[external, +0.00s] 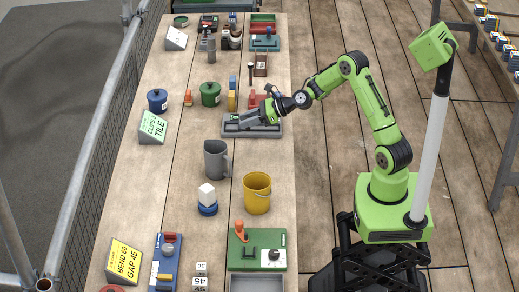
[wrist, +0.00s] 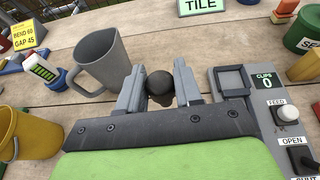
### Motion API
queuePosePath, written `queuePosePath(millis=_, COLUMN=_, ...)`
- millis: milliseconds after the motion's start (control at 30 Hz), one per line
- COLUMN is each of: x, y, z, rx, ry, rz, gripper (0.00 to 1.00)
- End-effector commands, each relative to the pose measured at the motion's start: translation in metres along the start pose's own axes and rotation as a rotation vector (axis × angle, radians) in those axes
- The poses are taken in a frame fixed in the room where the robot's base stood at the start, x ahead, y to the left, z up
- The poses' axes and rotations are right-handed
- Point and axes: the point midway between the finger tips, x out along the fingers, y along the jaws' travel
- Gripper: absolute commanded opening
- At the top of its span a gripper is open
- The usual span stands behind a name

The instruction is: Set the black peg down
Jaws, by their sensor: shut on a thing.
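My gripper (wrist: 158,92) is shut on the black peg (wrist: 160,80), whose rounded dark end shows between the two grey fingers in the wrist view. The peg's lower part is hidden by the fingers and palm. In the external view my gripper (external: 268,110) is low over the grey clip device (external: 230,130) on the bench, and I cannot make out the peg there. The device also shows in the wrist view (wrist: 262,100), right of the fingers, with a "CLIPS 0" display, a square recess and FEED and OPEN controls. I cannot tell whether the peg touches anything below.
A grey mug (wrist: 103,62) stands left of the fingers, with a yellow bucket (wrist: 30,135) nearer. A green TILE sign (external: 153,127) and a green pot (external: 210,94) stand beyond the device. Bare bench wood (external: 180,180) lies left of the mug in the external view.

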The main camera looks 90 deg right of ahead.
Motion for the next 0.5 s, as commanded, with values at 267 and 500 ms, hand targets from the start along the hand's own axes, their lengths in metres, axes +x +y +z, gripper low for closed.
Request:
queuePosePath(millis=267, x=0.021, y=-0.012, z=-0.043, rx=0.027, ry=0.004, rz=-0.053, gripper=0.06)
queuePosePath(millis=500, x=0.034, y=-0.011, z=-0.074, rx=0.025, ry=0.003, rz=-0.052, gripper=0.06)
